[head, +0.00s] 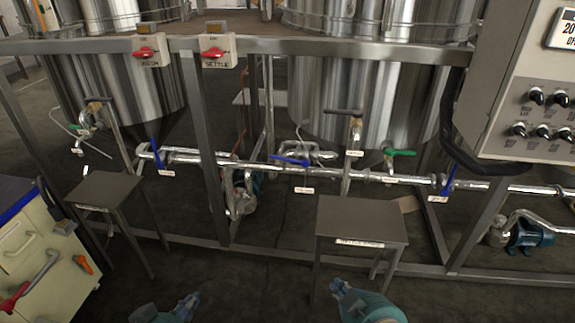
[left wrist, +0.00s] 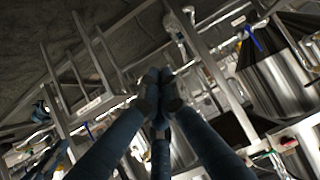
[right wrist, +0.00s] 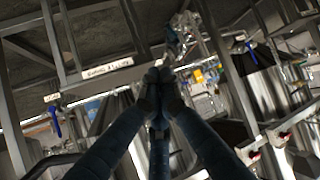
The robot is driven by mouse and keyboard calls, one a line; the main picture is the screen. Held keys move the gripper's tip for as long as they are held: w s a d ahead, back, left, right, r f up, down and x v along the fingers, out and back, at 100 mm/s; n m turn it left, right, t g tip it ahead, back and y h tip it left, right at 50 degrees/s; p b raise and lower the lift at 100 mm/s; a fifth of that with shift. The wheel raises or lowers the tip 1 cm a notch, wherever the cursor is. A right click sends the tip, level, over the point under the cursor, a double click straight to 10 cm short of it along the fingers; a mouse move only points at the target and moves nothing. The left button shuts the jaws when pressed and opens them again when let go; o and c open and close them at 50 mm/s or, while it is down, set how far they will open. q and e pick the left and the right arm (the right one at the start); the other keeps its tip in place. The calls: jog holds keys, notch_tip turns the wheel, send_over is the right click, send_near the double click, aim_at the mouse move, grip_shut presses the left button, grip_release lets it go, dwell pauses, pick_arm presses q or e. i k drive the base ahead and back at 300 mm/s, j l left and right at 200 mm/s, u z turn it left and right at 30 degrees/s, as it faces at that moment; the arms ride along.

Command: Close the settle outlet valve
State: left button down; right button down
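Several valves sit on the steel pipework in the head view; their tags are too small to read, so I cannot tell which is the settle outlet valve. Blue levers show at a left valve (head: 155,158), a middle valve (head: 291,161) and a right valve (head: 450,181). A green-handled valve (head: 400,152) and a dark-handled valve (head: 344,113) are by the right tank. My left gripper (head: 188,303) and right gripper (head: 338,285) are low in front, apart from all valves. In the wrist views the fingers of the left (left wrist: 158,78) and right (right wrist: 158,78) meet, empty.
A switch box marked SETTLE (head: 218,52) is on the upper frame rail. Two small steel tables, left (head: 108,190) and right (head: 362,218), stand before the pipes. A control cabinet (head: 515,100) is at right, a tool cart (head: 35,250) at left. Floor between the tables is clear.

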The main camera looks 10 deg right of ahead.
aim_at(287, 160)
jog(key=i+l, duration=0.15)
jog(key=i, duration=0.3)
jog(key=i+l, duration=0.2)
jog(key=i, duration=0.2)
jog(key=i+l, duration=0.15)
jog(key=i, duration=0.3)
